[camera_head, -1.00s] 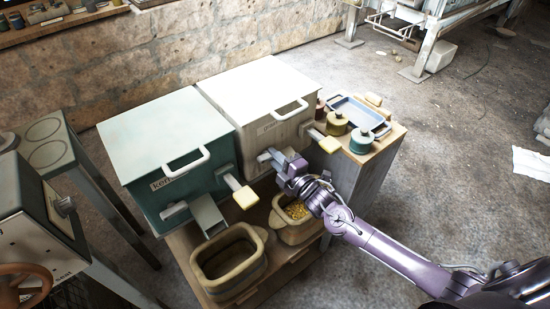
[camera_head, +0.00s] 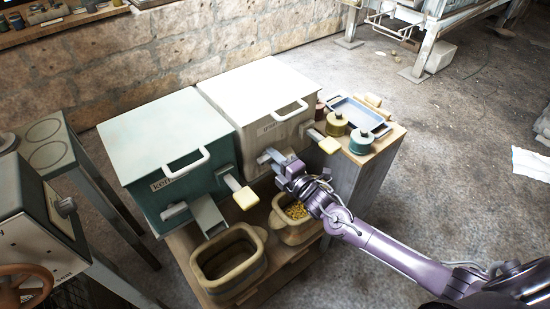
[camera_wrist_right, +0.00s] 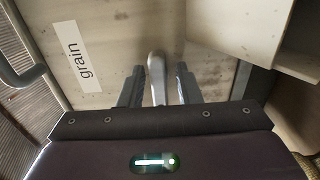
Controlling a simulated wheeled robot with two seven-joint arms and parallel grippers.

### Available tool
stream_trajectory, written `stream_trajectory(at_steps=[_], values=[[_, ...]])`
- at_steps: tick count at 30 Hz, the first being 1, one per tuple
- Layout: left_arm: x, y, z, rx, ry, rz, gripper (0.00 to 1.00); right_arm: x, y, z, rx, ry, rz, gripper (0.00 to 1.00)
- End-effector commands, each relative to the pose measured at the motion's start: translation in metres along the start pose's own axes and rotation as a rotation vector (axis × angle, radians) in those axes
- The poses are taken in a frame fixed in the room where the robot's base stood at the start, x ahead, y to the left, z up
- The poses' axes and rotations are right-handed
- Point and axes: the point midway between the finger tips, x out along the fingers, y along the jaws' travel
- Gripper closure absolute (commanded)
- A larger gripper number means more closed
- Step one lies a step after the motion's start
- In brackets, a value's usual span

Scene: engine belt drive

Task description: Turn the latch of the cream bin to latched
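The cream bin (camera_head: 262,92) stands right of the green bin in the head view, its lid down. Its front, with a "grain" label (camera_wrist_right: 80,55), fills much of the right wrist view. The grey latch (camera_wrist_right: 157,78) sticks out from that front toward the wrist camera. My right gripper (camera_head: 282,166) is at the bin's front. In the wrist view its two fingers (camera_wrist_right: 158,88) stand apart, one on each side of the latch, with a small gap showing on the right side. The latch is mostly hidden by the gripper in the head view. My left gripper is not in view.
The green bin (camera_head: 165,135) stands to the left. Yellow-ended levers (camera_head: 245,198) stick out from the bin fronts. Below are an empty tan tub (camera_head: 258,262) and a tub with yellow grain (camera_head: 290,232). Jars and a blue tray (camera_head: 355,112) are to the right.

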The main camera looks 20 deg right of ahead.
Motion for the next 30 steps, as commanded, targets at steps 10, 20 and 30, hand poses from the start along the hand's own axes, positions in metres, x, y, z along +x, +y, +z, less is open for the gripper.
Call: stream_trajectory(at_steps=[10,20,30], values=[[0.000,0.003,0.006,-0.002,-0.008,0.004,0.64,-0.002,0.001,0.002,-0.002,-0.004,0.002,0.63],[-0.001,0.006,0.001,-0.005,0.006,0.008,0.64,-0.051,0.000,0.001,-0.002,-0.002,-0.001,0.63],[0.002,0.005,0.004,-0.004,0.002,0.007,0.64,-0.078,0.001,0.001,-0.001,-0.002,0.002,0.63]])
